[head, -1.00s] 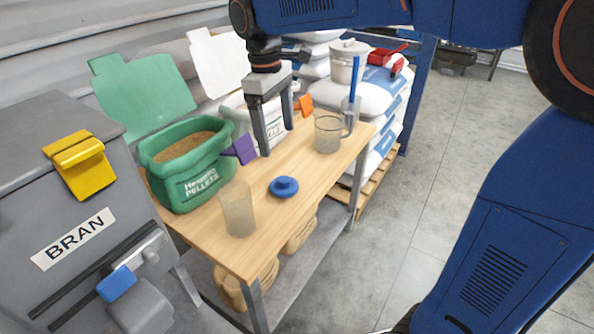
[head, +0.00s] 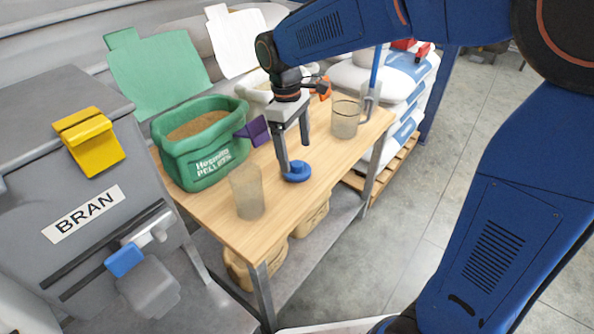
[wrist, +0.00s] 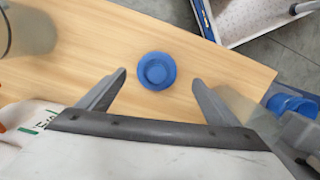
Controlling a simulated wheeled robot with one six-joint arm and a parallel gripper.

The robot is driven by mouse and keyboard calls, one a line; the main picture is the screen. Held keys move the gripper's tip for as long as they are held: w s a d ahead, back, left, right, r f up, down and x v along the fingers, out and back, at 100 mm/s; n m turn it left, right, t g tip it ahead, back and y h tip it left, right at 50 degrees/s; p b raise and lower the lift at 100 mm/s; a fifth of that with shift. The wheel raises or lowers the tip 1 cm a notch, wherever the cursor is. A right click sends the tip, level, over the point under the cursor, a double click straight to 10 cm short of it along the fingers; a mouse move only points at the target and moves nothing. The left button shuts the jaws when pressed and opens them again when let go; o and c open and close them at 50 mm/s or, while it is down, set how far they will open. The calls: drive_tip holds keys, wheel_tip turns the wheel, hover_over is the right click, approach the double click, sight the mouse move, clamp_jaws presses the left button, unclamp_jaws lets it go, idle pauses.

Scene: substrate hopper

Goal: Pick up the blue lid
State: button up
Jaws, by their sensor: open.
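The blue lid (head: 297,172) lies flat on the wooden table, a round disc with a raised knob. In the wrist view the lid (wrist: 156,71) lies just beyond the fingertips, roughly centred between them. My gripper (head: 294,158) points down above the table, close to the lid, with one finger partly in front of it. In the wrist view my gripper (wrist: 158,78) is open, with nothing between its fingers.
A clear beaker (head: 247,191) stands at the table's near end and a clear jug (head: 345,118) toward the far end. A green pellet bag (head: 205,165) and a purple scoop (head: 254,131) are left of my gripper. The grey BRAN hopper (head: 70,190) stands at left.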

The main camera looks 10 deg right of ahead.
sight(297, 163)
drive_tip(key=shift+w+d+f, duration=0.1)
drive_tip(key=shift+d+f, duration=0.05)
drive_tip(key=shift+f, duration=1.3)
drive_tip(key=shift+d+f, duration=0.15)
drive_tip(key=shift+f, duration=1.3)
drive_tip(key=c, duration=1.1)
